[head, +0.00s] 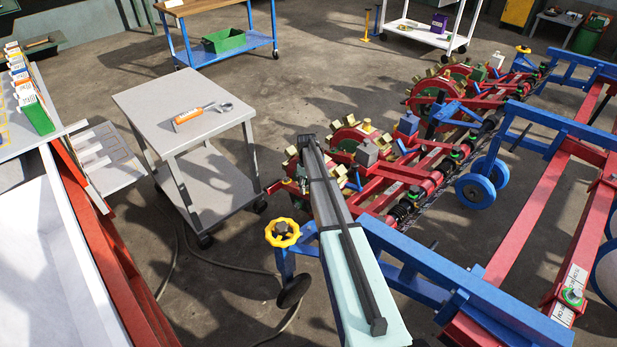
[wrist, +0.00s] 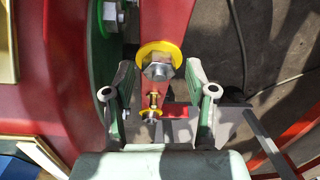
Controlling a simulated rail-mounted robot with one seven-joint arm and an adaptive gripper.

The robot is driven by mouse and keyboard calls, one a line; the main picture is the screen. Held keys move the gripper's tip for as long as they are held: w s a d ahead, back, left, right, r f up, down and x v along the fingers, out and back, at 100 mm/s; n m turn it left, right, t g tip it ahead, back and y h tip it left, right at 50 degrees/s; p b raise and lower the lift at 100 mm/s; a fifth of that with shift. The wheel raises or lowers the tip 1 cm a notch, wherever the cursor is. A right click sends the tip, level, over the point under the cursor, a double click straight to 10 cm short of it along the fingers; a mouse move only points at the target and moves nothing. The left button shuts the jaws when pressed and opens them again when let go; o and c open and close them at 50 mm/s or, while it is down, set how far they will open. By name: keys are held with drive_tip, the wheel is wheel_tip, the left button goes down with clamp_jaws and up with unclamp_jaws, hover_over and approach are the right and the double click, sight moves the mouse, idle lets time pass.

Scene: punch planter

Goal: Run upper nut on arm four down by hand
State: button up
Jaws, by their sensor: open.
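In the wrist view, a red arm (wrist: 174,28) carries a large steel hex nut (wrist: 158,71) on a yellow washer (wrist: 151,48). Below it in the picture are a small brass-coloured threaded piece (wrist: 154,100) and a smaller nut (wrist: 153,117) with yellow under it. I cannot tell for certain which of these is the upper nut on arm four. My gripper (wrist: 160,76) is open, with one finger on each side of this hardware and nothing held. Gaps show between the fingers and the large nut. In the head view my own arm hides the gripper and the hardware.
In the wrist view a red wheel-like part (wrist: 60,80) with a green rim and bolt stands close to the left finger. In the head view the red and blue planter (head: 440,165) fills the right. A grey cart (head: 190,105) holds an orange-handled tool (head: 188,116).

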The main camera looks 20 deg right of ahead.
drive_tip(key=shift+r, duration=0.15)
drive_tip(key=shift+w+a+r+p, duration=0.1)
drive_tip(key=shift+w+r+p, duration=0.3)
drive_tip(key=shift+r, duration=0.35)
drive_tip(key=shift+w+a+r+p, duration=0.1)
drive_tip(key=shift+w+r+p, duration=0.1)
drive_tip(key=shift+r+p, duration=0.45)
drive_tip(key=shift+w+a+r+p, duration=0.1)
drive_tip(key=shift+w+r+p, duration=0.2)
drive_tip(key=shift+r, duration=0.55)
